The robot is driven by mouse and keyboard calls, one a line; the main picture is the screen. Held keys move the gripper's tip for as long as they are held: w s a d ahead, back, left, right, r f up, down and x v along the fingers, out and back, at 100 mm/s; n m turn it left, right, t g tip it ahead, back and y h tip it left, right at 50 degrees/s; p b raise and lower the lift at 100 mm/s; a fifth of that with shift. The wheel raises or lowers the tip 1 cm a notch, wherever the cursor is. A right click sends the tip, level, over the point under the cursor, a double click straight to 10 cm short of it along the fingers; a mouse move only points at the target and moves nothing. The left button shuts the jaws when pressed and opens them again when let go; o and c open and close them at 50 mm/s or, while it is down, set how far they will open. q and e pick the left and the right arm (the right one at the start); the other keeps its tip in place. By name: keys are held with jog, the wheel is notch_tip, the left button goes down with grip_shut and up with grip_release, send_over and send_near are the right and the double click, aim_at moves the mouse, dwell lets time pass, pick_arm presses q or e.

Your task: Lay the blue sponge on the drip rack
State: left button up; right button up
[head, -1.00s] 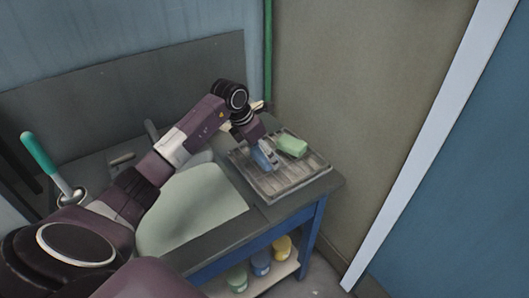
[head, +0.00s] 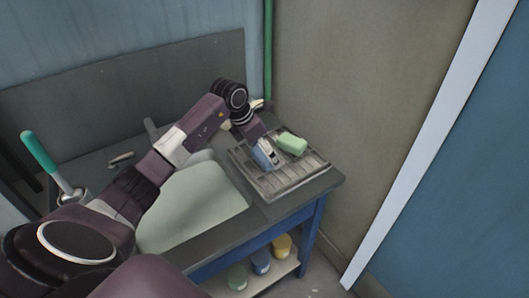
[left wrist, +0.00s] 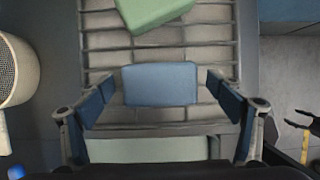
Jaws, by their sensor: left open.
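The blue sponge (head: 262,157) is at the middle of the grey slatted drip rack (head: 313,175), partly hidden by my gripper in the head view. In the left wrist view the sponge (left wrist: 160,83) appears flat over the bars of the rack (left wrist: 205,57). My left gripper (head: 266,157) points down at it from above. In the left wrist view my left gripper (left wrist: 161,84) is open, one finger on each side of the sponge, with a gap visible at both sides. My right gripper is not seen in the head view.
A green block (head: 291,143) lies on the rack just beyond the sponge. A pale green mat (head: 195,205) lies left of the rack. A green-handled brush (head: 40,152) stands in a holder at the left. Jars (head: 261,262) stand on the shelf below.

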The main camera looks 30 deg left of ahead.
pick_arm(q)
jog(key=b+v, duration=0.1)
jog(key=v, duration=1)
jog(key=shift+r+b, duration=0.4)
jog(key=shift+s+f, duration=0.1)
